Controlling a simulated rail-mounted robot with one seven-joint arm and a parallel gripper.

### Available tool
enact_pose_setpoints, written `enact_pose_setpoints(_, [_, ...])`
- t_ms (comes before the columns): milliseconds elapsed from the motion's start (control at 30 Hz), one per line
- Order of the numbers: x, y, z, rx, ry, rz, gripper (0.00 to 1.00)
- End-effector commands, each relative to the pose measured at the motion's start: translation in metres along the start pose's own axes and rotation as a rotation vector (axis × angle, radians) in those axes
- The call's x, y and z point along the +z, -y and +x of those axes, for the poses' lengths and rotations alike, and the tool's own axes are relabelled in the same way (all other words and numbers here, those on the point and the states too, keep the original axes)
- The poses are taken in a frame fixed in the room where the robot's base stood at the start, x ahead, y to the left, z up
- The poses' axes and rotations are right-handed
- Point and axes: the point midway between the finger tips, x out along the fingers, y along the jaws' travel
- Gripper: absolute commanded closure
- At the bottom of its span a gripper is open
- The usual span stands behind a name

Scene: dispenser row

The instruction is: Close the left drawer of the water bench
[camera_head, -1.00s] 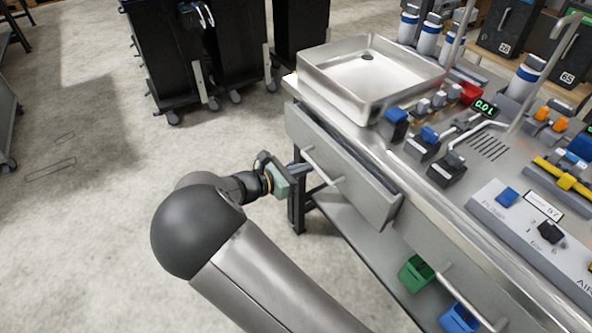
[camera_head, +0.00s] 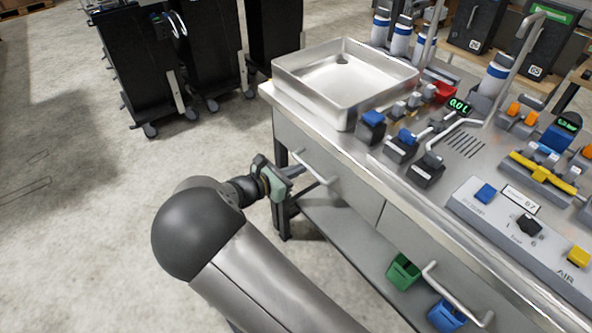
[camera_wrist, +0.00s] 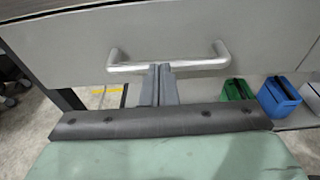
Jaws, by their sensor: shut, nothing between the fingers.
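The left drawer (camera_head: 352,190) of the water bench (camera_head: 430,207) has its grey front level with the bench front, and no gap shows above it. Its bar handle (camera_head: 318,169) also shows across the wrist view (camera_wrist: 195,63). My gripper (camera_head: 300,170) is in front of this drawer, at the handle. In the wrist view, my gripper's two fingers (camera_wrist: 160,70) are together, with their tips at the middle of the bar and nothing held between them. I cannot tell whether the tips touch the bar or the drawer front.
A second drawer handle (camera_head: 452,295) sticks out to the right. A green bin (camera_head: 403,272) and a blue bin (camera_head: 447,315) are under the bench. A steel sink (camera_head: 345,80) and several taps are on top. Black wheeled cabinets (camera_head: 140,65) stand behind; the floor at left is clear.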

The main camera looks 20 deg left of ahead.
Motion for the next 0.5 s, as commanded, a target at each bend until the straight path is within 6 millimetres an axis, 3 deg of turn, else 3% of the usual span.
enact_pose_setpoints(67, [0.005,0.002,0.001,-0.009,0.007,0.002,1.00])
enact_pose_setpoints(167, [0.007,0.002,-0.013,-0.010,0.006,0.003,1.00])
enact_pose_setpoints(500, [0.002,0.002,-0.091,-0.010,0.001,0.006,1.00])
